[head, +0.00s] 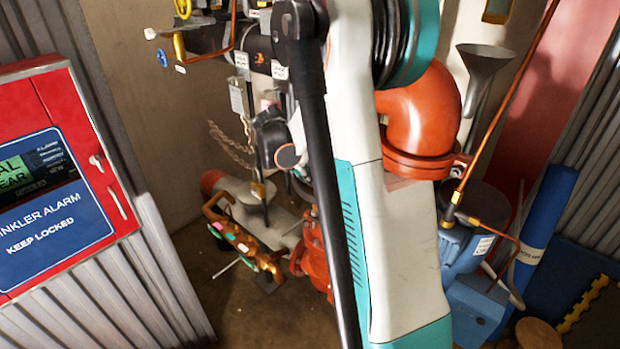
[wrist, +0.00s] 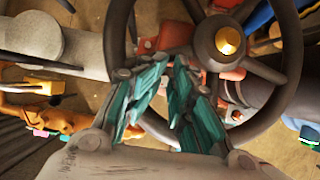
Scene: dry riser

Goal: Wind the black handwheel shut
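In the wrist view the black handwheel (wrist: 284,112) fills the upper middle and right. It has a dark rim, spokes and a hub with a brass-coloured centre (wrist: 228,40). My gripper (wrist: 171,66) has teal fingers that lie in front of the wheel's left and lower-left part. The fingertips are close together with a narrow gap, left of the hub and near a spoke. The fingers hide part of the rim, and I cannot tell whether they touch it or grip it. In the head view my arm covers the middle, and I cannot make out the handwheel or fingers there.
In the head view a red alarm cabinet (head: 62,172) stands at left. An orange pipe elbow (head: 425,112), a grey funnel (head: 482,68) and a blue pump (head: 462,245) are right of my arm. Brass and red fittings (head: 238,232) sit low behind it. Pipework crowds the area.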

